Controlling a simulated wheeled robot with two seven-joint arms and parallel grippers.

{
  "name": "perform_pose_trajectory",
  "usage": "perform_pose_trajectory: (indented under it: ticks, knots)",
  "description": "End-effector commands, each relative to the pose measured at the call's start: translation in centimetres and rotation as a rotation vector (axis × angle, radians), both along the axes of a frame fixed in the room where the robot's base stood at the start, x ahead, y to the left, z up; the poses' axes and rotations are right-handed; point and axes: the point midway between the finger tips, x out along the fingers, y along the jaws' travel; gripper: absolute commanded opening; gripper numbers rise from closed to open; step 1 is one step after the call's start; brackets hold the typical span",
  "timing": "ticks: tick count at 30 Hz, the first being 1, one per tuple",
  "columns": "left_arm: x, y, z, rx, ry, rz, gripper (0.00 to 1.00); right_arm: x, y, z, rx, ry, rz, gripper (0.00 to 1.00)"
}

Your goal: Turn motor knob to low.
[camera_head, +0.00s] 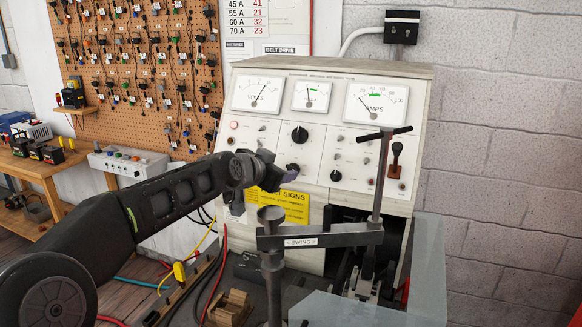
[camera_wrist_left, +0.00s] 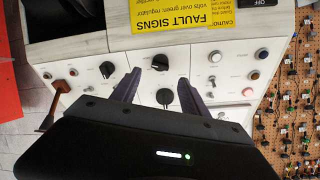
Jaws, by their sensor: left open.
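The white test bench panel (camera_head: 262,135) carries several black knobs; their labels are too small to read, so I cannot tell which is the motor knob. One black knob (camera_head: 299,134) sits upper middle, a lower one (camera_head: 293,167) beside my gripper, and a small one (camera_head: 336,176) to its right. My left gripper (camera_head: 277,168) is open in front of the lower knob. In the left wrist view, upside down, the lower knob (camera_wrist_left: 160,62) and upper knob (camera_wrist_left: 165,96) appear between the open fingers (camera_wrist_left: 159,78). I see no clear contact. My right gripper is not in view.
A yellow fault sign (camera_head: 282,205) is below the knobs. A metal swing arm (camera_head: 330,235) with a T-handle (camera_head: 382,134) stands in front of the bench at right. A red-based lever (camera_head: 395,160) is on the panel's right. A pegboard (camera_head: 140,60) hangs behind.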

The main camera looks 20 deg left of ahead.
Motion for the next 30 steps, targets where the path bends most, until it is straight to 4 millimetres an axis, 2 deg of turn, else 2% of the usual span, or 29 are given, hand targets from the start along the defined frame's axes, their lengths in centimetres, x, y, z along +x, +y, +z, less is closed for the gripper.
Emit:
perform_pose_trajectory:
  ticks: [6,14,24,30]
  knots:
    - [3.0,-0.2,-0.8,-0.003,0.004,-0.004,0.53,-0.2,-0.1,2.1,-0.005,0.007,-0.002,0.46]
    - [6.0,-0.1,-2.2,0.000,0.002,-0.003,0.53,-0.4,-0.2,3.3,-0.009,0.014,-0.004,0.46]
    - [6.5,-0.1,-2.5,0.001,0.000,-0.001,0.53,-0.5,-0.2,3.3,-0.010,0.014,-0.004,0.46]
    - [6.4,-0.1,-2.5,0.001,0.000,-0.001,0.36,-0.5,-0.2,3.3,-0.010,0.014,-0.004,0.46]
